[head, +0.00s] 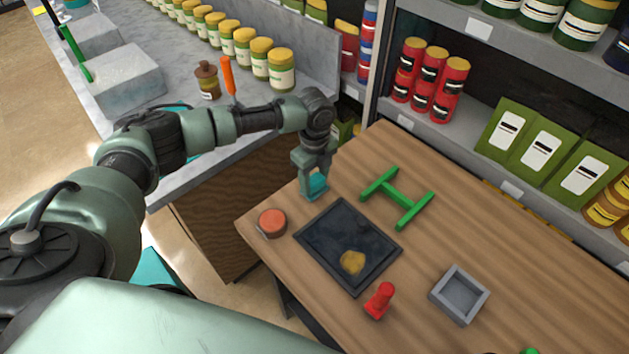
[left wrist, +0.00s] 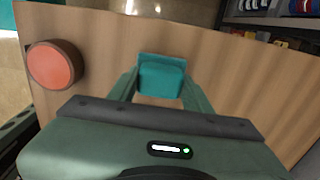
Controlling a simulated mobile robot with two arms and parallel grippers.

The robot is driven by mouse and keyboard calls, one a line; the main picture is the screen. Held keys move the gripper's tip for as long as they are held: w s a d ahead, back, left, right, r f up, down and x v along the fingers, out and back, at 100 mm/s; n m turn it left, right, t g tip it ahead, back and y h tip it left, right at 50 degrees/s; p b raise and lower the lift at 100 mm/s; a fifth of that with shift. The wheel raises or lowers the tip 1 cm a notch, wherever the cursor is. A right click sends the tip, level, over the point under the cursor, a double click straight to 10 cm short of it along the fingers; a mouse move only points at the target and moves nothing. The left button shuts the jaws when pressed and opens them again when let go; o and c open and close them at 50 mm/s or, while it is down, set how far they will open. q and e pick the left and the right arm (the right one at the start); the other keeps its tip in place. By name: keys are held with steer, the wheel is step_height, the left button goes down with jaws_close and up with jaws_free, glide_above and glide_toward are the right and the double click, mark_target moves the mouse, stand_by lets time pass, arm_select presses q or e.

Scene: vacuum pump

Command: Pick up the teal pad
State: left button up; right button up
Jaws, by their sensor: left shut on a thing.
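The teal pad (head: 317,184) is between the fingers of my left gripper (head: 314,188), at the far left part of the wooden table in the head view. In the left wrist view the teal pad (left wrist: 162,76) shows at the fingertips, with a finger of the left gripper (left wrist: 160,88) on each side. The left gripper is shut on it. I cannot tell whether the pad touches the table. My right gripper is not in view.
On the wooden table (head: 540,270) are a black tray (head: 322,262) with a yellowish lump (head: 352,263), an orange-red round piece (head: 271,222), a green H-shaped frame (head: 398,197), a red peg (head: 379,300) and a grey box (head: 459,294). Shelves stand behind.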

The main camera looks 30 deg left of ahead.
mark_target(314, 178)
arm_select(q)
step_height(314, 178, up, 20)
steer(key=b, duration=0.4)
